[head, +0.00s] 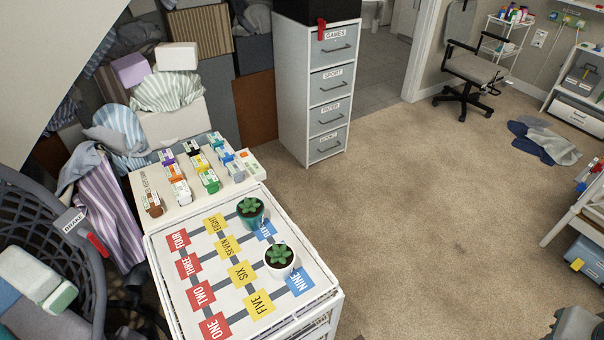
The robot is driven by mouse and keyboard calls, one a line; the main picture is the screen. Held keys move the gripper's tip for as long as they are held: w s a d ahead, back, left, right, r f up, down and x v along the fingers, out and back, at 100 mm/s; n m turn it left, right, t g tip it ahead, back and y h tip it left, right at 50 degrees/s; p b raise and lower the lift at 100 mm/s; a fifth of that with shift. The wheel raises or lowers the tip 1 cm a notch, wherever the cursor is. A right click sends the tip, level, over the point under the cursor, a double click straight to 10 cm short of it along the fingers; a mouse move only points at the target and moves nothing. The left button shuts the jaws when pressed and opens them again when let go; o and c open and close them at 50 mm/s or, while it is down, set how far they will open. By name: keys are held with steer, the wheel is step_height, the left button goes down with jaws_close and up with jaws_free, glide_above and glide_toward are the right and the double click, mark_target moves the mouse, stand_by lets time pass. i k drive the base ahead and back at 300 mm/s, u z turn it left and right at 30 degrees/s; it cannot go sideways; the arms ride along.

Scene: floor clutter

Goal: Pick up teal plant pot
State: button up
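The teal plant pot (252,220) stands upright on a white board with numbered squares (215,262), on top of a low white unit. It holds a green succulent and covers part of a blue label near the board's right edge. A white pot (279,271) with dark soil and a similar succulent stands close in front of it, a little to the right, with a small gap between them. No gripper fingers show in the head view.
Several small labelled boxes (209,180) stand behind the board. A grey basket (84,240) is at left. A tall drawer cabinet (318,97) stands behind. Carpet (430,200) to the right is mostly clear, with crumpled clothes (545,142) and an office chair (472,70) farther back.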

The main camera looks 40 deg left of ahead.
mark_target(250, 210)
steer(key=i, duration=2.4)
steer(key=u, duration=3.25)
steer(key=i, duration=1)
